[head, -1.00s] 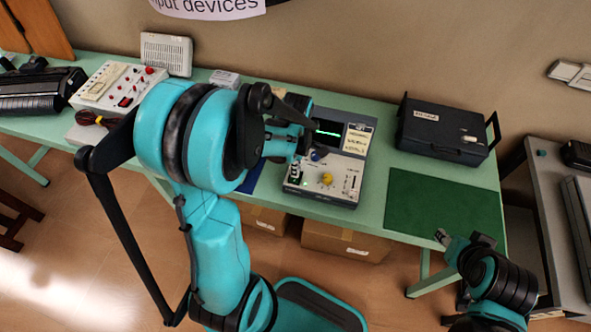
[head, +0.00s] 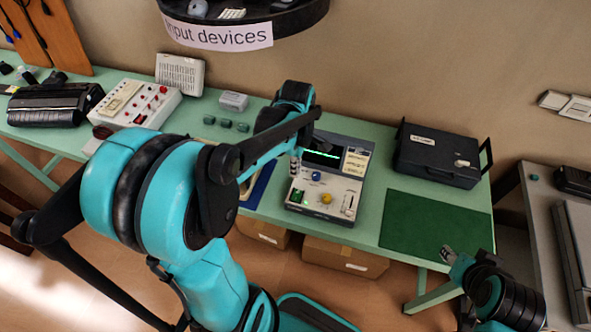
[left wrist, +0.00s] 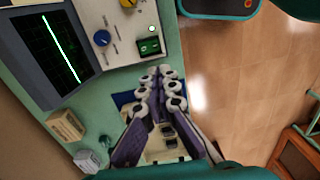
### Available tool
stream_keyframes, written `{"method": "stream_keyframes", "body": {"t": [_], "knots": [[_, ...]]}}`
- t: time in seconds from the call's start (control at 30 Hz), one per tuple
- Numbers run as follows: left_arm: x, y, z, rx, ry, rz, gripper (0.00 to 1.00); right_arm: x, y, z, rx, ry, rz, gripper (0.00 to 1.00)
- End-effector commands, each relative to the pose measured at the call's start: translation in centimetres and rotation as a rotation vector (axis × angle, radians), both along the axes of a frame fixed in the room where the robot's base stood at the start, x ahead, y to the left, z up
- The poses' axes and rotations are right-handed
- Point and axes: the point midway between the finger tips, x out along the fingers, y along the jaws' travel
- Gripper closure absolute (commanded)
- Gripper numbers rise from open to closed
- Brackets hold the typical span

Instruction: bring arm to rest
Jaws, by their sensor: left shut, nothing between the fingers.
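My left arm comes in from the lower left in the head view and reaches over the green table (head: 375,180). My left gripper (head: 295,162) hangs beside the left edge of the oscilloscope-like device (head: 325,190). In the left wrist view, the fingers of the left gripper (left wrist: 163,80) are together, with nothing held between them. The device's screen with a bright trace (left wrist: 58,45) and its green switch (left wrist: 149,45) show there too. My right gripper (head: 447,253) is at the lower right, off the table's front edge. Its jaw state is unclear.
A black case (head: 437,155) and a green mat (head: 430,225) are on the right of the table. A red-knobbed panel (head: 135,103), a small pale box (head: 233,101) and several small green blocks (head: 225,123) are left. A round shelf (head: 245,18) hangs above.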

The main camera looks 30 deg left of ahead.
Motion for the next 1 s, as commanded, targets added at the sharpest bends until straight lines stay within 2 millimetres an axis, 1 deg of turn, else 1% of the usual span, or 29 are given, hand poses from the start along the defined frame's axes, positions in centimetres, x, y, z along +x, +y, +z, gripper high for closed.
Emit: {"method": "stream_keyframes", "body": {"t": [0.43, 0.57, 0.67, 0.87, 0.9, 1.0], "knots": [[0.0, 0.0, 0.0, 0.0, -0.001, -0.004, 1.0, 0.0, 0.0, 0.0, 0.0, 0.0, 0.0, 0.6], [-0.4, -0.7, 0.3, 0.005, -0.039, -0.104, 1.0, 0.0, 0.0, -0.5, 0.0, 0.0, 0.0, 0.6], [-1.2, -1.9, 0.8, 0.024, -0.113, -0.308, 1.0, 0.0, 0.0, -1.2, 0.0, 0.0, 0.0, 0.6], [-3.3, -5.0, 1.7, 0.146, -0.308, -0.904, 1.0, 0.0, 0.0, -3.1, 0.0, 0.0, 0.0, 0.6], [-3.7, -5.6, 1.7, 0.183, -0.343, -1.023, 1.0, 0.0, 0.0, -3.4, 0.0, 0.0, 0.0, 0.6], [-4.7, -6.8, 1.7, 0.285, -0.412, -1.295, 1.0, 0.0, 0.0, -4.2, 0.0, 0.0, 0.0, 0.6]]}}
